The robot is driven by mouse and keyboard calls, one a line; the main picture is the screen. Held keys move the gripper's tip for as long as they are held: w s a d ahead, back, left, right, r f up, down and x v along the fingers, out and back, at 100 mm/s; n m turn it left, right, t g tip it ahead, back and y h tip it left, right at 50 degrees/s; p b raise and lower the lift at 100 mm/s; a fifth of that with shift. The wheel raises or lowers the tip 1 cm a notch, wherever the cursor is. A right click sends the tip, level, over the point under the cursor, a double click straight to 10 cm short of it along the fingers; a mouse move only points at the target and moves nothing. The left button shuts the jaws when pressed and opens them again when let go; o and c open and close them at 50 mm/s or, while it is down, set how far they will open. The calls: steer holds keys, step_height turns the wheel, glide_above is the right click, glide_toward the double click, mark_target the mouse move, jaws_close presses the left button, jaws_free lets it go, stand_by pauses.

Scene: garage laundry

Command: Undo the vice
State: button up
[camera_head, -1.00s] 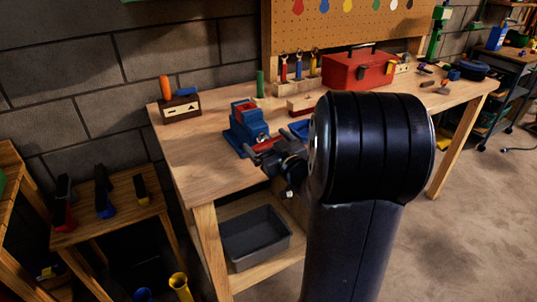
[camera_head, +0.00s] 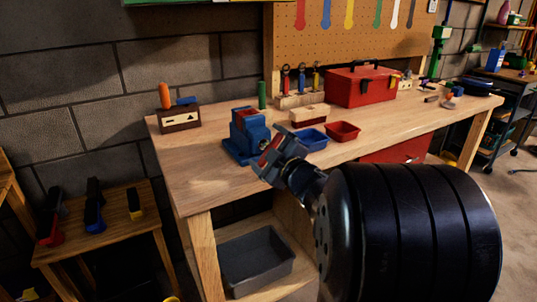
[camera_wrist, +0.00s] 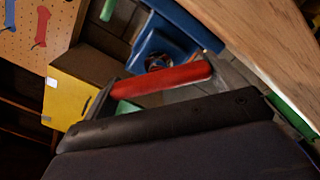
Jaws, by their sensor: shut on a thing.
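The blue vice (camera_head: 246,132) stands at the front edge of the wooden bench, left of its middle. A red piece shows at the top between its jaws. Its red handle bar (camera_head: 271,149) is at the front, and in the wrist view the bar (camera_wrist: 165,79) runs tilted across the picture, before the blue vice body (camera_wrist: 160,45). My gripper (camera_head: 275,161) is at the front of the vice, shut on the red handle bar. The dark fingers hide part of the bar, and its far end is hard to make out.
On the wooden bench (camera_head: 190,168), a blue bin (camera_head: 313,140) and a red bin (camera_head: 343,131) sit right of the vice. A red toolbox (camera_head: 360,87) stands behind. A wooden box (camera_head: 180,118) is at the left. A grey tub (camera_head: 256,258) lies on the lower shelf.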

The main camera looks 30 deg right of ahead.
steer(key=shift+w+r+n, duration=0.1)
steer(key=shift+r+n, duration=0.05)
steer(key=shift+n, duration=0.15)
steer(key=o, duration=0.7)
steer(key=s+p, duration=0.1)
steer(key=s, duration=0.9)
steer(key=shift+s+d, duration=0.2)
steer(key=shift+s, duration=0.15)
